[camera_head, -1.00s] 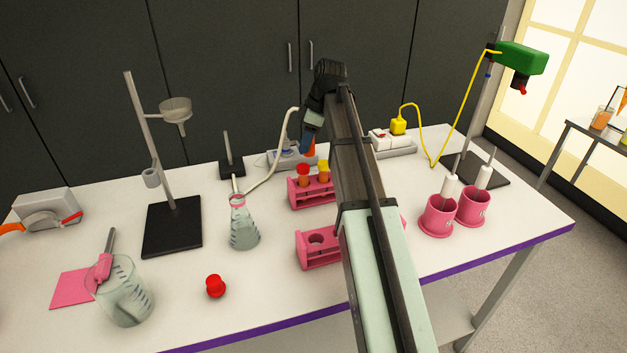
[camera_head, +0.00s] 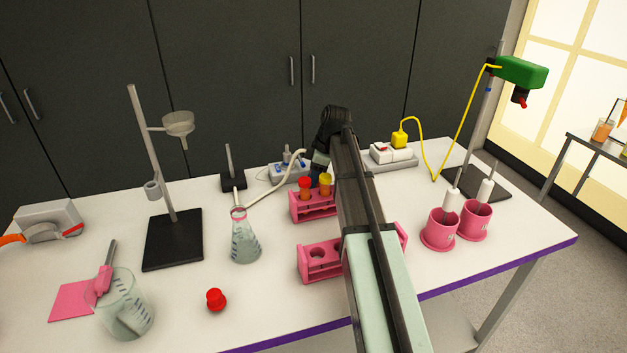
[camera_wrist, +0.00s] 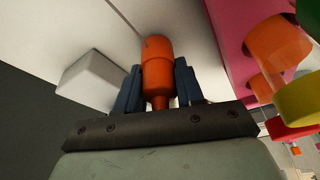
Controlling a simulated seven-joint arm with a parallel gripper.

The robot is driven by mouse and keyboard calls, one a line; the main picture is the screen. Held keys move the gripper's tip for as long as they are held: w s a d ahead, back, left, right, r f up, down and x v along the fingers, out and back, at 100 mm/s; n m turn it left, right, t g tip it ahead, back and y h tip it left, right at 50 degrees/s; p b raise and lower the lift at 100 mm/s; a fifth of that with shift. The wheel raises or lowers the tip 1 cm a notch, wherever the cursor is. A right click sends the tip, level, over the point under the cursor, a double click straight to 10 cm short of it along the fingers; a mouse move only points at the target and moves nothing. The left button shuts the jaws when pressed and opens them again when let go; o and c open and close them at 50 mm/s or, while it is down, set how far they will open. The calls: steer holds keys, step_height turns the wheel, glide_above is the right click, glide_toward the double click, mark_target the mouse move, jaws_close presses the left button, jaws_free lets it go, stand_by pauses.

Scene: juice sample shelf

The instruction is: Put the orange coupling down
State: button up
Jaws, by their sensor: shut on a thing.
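In the wrist view the orange coupling (camera_wrist: 157,62) sits upright in the picture between the two blue fingers of my gripper (camera_wrist: 157,88), which is shut on it. Its wide end points away from the palm, over a white surface. I cannot tell whether it touches that surface. In the head view my gripper (camera_head: 320,165) is low over the back of the bench, behind the rear pink rack (camera_head: 312,208). The coupling is hidden there by the arm and the rack's tubes.
In the wrist view the pink rack (camera_wrist: 238,40), with orange and yellow parts, is close on the right, and a white block (camera_wrist: 90,80) is on the left. In the head view a white power strip (camera_head: 390,158) lies to the right and a flask (camera_head: 245,243) to the left.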

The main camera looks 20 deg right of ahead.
steer(key=shift+f, duration=0.55)
steer(key=o, duration=1.2)
steer(key=shift+f, duration=0.15)
steer(key=shift+c, duration=0.2)
steer(key=v, duration=1.2)
